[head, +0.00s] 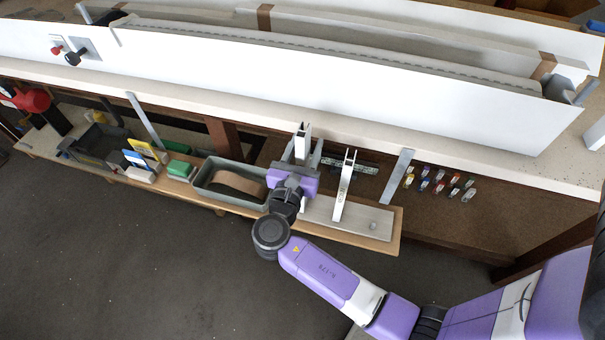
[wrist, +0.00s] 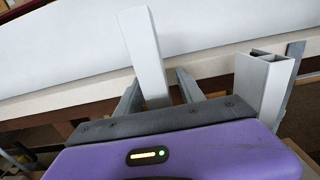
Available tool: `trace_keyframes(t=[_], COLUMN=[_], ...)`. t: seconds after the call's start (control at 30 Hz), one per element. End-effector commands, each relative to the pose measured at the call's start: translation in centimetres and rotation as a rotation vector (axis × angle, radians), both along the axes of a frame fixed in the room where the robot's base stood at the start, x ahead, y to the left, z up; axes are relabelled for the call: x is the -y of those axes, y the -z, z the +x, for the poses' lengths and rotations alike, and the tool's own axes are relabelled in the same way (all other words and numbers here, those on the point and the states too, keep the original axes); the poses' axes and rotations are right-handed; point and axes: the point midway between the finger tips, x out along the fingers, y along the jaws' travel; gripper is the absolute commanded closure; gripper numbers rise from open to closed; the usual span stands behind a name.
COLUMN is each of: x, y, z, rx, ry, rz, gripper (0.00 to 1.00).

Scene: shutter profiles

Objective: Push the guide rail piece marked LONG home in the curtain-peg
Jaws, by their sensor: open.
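My gripper (head: 300,162) is open over the low wooden shelf. In the wrist view its two fingers (wrist: 160,92) stand apart, with a white upright profile (wrist: 145,50) between or just beyond them; I cannot tell whether they touch it. In the head view this seems to be the upright profile (head: 303,133), its lower part hidden by my gripper. A second white channel profile (head: 344,187) stands to the right, with dark lettering too small to read. Its hollow end shows in the wrist view (wrist: 262,85). I cannot tell which piece is marked LONG or pick out the curtain-peg.
A pale board (head: 335,222) with a small grey knob lies at the shelf's right end. A grey bin (head: 205,192) stands to the left, with boxes and cards beyond. Grey struts (head: 397,177) rise to the worktop. Small coloured pieces (head: 440,184) lie right. Floor in front is clear.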

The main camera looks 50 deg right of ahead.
Motion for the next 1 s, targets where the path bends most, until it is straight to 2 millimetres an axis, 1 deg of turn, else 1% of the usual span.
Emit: trace_keyframes(t=[0.2, 0.27, 0.3, 0.37, 0.43, 1.0], x=[0.07, 0.06, 0.05, 0.05, 0.04, 0.03], y=[0.03, 0.03, 0.03, 0.03, 0.03, 0.03], z=[0.02, 0.02, 0.02, 0.01, 0.0, 0.0], rx=[0.0, 0.0, 0.0, 0.0, 0.0, -0.001], ry=[0.0, 0.0, 0.0, 0.0, 0.0, 0.0], rz=[0.0, 0.0, 0.0, 0.0, 0.0, 0.001], gripper=[0.55, 0.66, 0.74, 0.86, 1.0, 1.0])
